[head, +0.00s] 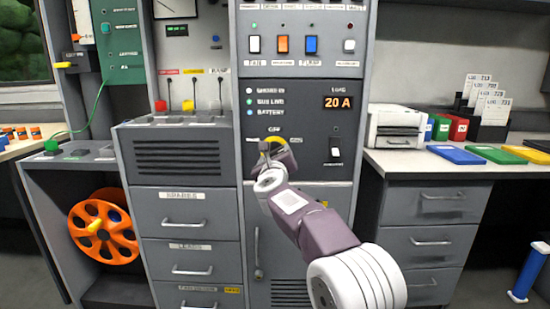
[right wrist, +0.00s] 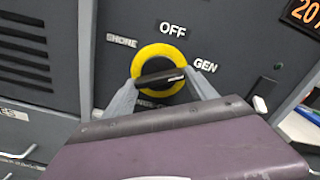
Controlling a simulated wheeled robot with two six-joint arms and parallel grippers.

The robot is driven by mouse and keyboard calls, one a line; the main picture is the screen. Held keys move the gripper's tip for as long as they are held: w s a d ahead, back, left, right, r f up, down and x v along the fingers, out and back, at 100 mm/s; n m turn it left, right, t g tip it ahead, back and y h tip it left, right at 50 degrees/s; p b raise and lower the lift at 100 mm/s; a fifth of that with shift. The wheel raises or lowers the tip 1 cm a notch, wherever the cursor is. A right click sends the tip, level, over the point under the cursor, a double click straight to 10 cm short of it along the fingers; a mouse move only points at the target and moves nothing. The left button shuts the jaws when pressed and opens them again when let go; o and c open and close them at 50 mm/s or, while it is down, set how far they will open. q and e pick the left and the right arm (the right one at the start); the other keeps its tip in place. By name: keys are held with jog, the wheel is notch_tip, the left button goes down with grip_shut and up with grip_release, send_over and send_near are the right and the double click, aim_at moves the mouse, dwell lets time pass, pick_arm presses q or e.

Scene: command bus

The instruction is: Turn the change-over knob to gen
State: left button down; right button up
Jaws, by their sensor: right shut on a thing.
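The change-over knob (right wrist: 160,76) is a black bar handle inside a yellow ring on the grey panel. The labels SHORE, OFF and GEN (right wrist: 205,65) stand around it. My right gripper (right wrist: 163,79) is shut on the knob's handle, one finger on each end. The handle lies nearly level, its right end slightly raised, with a pale mark at that end on the GEN side. In the head view my right gripper (head: 272,153) covers most of the knob; only part of the yellow ring shows. My left gripper is in neither view.
Above the knob are indicator lights and a 20 A display (head: 338,102). A black switch (head: 335,146) sits right of it. A counter at right holds a printer (head: 396,126) and coloured folders. An orange reel (head: 103,228) is at lower left.

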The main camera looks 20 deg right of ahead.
dwell(0.3)
jog(key=o, duration=1.4)
jog(key=shift+c, duration=0.2)
jog(key=v, duration=0.9)
